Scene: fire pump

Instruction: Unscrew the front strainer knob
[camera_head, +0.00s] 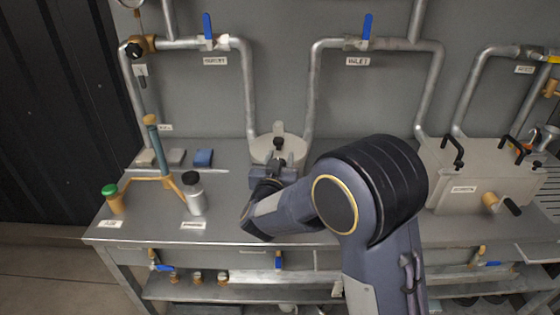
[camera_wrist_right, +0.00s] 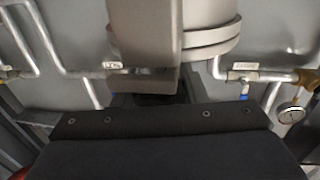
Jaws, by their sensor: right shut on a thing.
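The strainer (camera_head: 292,145) is a pale round pot with a flat lid, standing on the bench against the back panel between two pipes. A dark knob (camera_head: 278,143) and a grey upright fitting (camera_head: 278,128) show on its top. My right gripper (camera_head: 274,166) is at the front of the strainer, shut on the front strainer knob, which its jaws mostly hide. In the right wrist view, a big grey finger (camera_wrist_right: 146,40) stands in front of the pale strainer body (camera_wrist_right: 212,35). The knob cannot be made out there. My left gripper is out of view.
A bottle with a grey body (camera_head: 193,196), a green-capped jar (camera_head: 113,199) and a blue block (camera_head: 203,158) stand left on the bench. A grey box with black handles (camera_head: 472,190) stands right. Pipes with blue valve levers (camera_head: 208,27) run behind the strainer.

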